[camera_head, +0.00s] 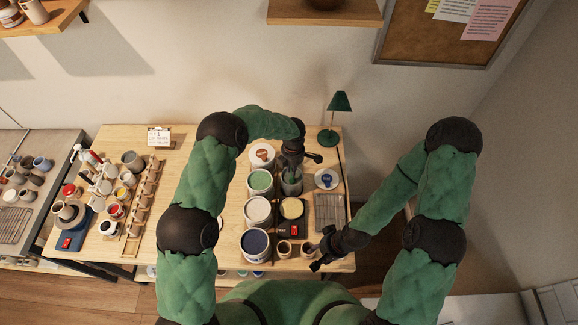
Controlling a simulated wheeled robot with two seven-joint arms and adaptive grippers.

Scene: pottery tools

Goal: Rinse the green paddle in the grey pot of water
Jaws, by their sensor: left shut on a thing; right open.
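The grey pot (291,188) stands on the wooden table, right of the row of larger pots. My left gripper (292,164) is above the pot and shut on the green paddle (291,174). Only a little green shows below the fingers, at the pot's mouth. The paddle's lower part seems to be inside the pot, but the gripper and rim hide how deep it is. The water cannot be made out. My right gripper (318,260) is open and empty near the table's front right edge, apart from the grey pot.
Pots of green (260,180), white (257,209) and dark blue (255,243) stand to the left. A yellow-topped pot (292,208), a grey ridged tray (329,211) and a green lamp (339,103) are nearby. Cups crowd the table's left side.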

